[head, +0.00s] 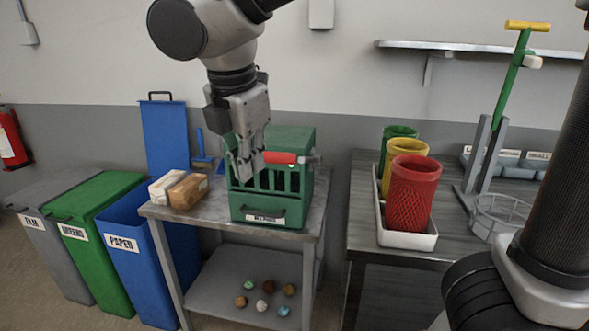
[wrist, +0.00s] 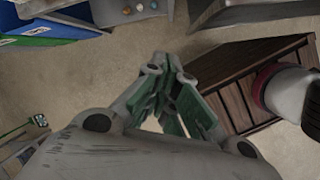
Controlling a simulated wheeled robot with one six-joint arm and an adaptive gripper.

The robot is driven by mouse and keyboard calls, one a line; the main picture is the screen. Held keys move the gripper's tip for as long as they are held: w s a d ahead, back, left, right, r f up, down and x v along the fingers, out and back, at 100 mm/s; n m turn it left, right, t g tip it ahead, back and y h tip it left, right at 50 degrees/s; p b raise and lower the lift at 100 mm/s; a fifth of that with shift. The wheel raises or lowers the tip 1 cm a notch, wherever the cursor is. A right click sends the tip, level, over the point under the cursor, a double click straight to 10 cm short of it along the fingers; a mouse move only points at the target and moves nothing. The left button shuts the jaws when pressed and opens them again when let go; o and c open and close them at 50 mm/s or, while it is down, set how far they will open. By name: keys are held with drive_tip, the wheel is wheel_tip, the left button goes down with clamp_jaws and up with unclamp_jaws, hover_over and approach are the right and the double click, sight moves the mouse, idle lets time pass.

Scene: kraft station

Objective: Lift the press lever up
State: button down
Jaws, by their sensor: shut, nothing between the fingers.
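A green slatted box (head: 268,213) with a label that seems to read as a press stands on the small grey table. A red bar (head: 281,157), which looks like its lever handle, lies about level across the upper front and ends in a grey fitting on the right. My gripper (head: 244,180) points down in front of the box's left part, just left of the red bar. It hides the bar's left end, and I cannot tell whether they touch. In the wrist view my gripper (wrist: 162,80) is shut and empty, with the floor behind it.
Brown and white blocks (head: 187,190) lie left of the box. Several small balls lie on the lower shelf (head: 235,290). Bins, including a blue bin (head: 122,243), stand left. Right, a table holds a white tray (head: 408,240) of mesh cups and a green lever with a yellow handle (head: 527,26).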

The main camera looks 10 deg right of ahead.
sight(291, 158)
drive_tip(key=shift+w+d+r+n+t, duration=0.1)
drive_tip(key=shift+w+d+r+n, duration=0.25)
drive_tip(key=shift+n, duration=0.55)
drive_tip(key=shift+d+r+n+t, duration=0.15)
drive_tip(key=shift+r+n, duration=0.25)
drive_tip(key=shift+n, duration=0.5)
drive_tip(key=shift+w+d+r+n+t, duration=0.1)
drive_tip(key=shift+w+d+r+n, duration=0.2)
drive_tip(key=shift+n, duration=0.6)
drive_tip(key=shift+s, duration=0.1)
drive_tip(key=x, duration=1)
drive_tip(key=shift+w+d+r, duration=0.35)
drive_tip(key=shift+w+r, duration=0.3)
drive_tip(key=shift+w, duration=0.05)
drive_tip(key=shift+w+d+r, duration=0.35)
drive_tip(key=shift+w+r, duration=0.35)
drive_tip(key=shift+r, duration=0.15)
